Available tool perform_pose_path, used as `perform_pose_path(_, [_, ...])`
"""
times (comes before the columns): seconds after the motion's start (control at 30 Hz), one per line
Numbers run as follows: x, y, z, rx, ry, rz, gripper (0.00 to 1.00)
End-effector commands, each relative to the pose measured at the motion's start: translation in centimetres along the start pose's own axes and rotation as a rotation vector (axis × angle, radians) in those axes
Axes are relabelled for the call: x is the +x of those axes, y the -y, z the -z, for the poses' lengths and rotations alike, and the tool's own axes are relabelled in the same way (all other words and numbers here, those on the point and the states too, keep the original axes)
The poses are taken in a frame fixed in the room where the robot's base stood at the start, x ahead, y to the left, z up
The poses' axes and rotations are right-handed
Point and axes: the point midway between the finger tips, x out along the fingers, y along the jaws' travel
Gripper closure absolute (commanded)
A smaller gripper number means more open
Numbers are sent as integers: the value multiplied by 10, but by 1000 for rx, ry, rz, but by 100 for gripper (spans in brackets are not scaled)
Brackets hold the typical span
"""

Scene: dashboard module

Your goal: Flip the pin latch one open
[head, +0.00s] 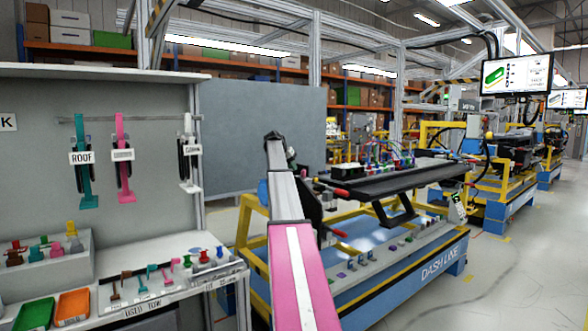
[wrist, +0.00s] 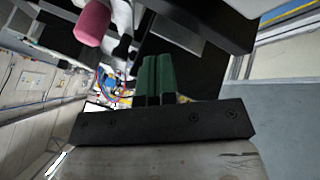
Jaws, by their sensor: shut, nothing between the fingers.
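The dark dashboard module (head: 405,178) lies on a yellow and blue stand. Red-tipped handles show near its left end, one level with the panel (head: 341,192) and one lower (head: 338,232); I cannot tell which belongs to pin latch one. In the wrist view a pinkish-red rounded handle (wrist: 92,22) shows at the upper left, apart from my gripper (wrist: 157,60). My gripper's green fingers are together and empty, with dark parts beyond them. In the head view my arm reaches to the module's left end, and the fingertips cannot be made out there.
A blue-based stand marked DASH LINE (head: 445,262) with yellow posts (head: 247,225) surrounds the work area. At left is a bench (head: 150,287) with hanging tools, small coloured parts, and a green (head: 35,313) and an orange bin (head: 73,306). The floor at right is clear.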

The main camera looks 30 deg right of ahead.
Motion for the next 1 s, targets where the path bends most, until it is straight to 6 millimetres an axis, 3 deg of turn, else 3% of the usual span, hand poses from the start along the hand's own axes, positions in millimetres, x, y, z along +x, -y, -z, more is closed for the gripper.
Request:
perform_pose_path(0.17, [-4, 19, 13, -2, 0, 1, 100])
perform_pose_path(0.5, [-73, 27, 24, -1, -2, 0, 100])
perform_pose_path(0.63, [-92, 30, 27, -1, -2, 0, 100])
perform_pose_path(1.0, [-102, 30, 27, -1, 0, 0, 100])
